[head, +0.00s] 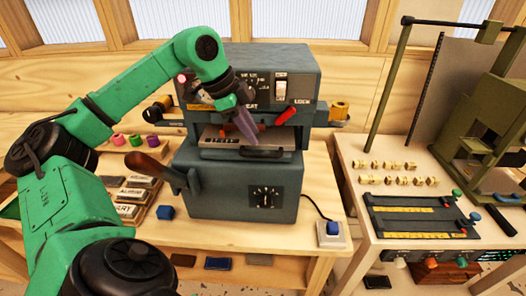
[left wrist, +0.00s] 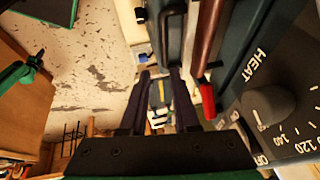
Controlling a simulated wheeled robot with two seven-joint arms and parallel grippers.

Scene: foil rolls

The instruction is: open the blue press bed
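The blue-grey press (head: 245,185) stands at the middle of the bench, with a dial on its lower front and a heat panel on top. Its bed (head: 215,141), with a pale lettered strip, sits in the slot between the upper and lower housings. A black bar handle (head: 265,154) is on the bed's front. My left gripper (head: 247,128) points down in front of the slot, its purple fingers just above the handle; contact cannot be told. In the left wrist view, its fingers (left wrist: 160,75) stand apart with nothing seen clamped between them. My right gripper is out of view.
A red-tipped lever (head: 284,115) is at the slot's right, close to my fingers; it also shows in the left wrist view (left wrist: 208,100). A wooden-handled crank (head: 145,165) juts left.

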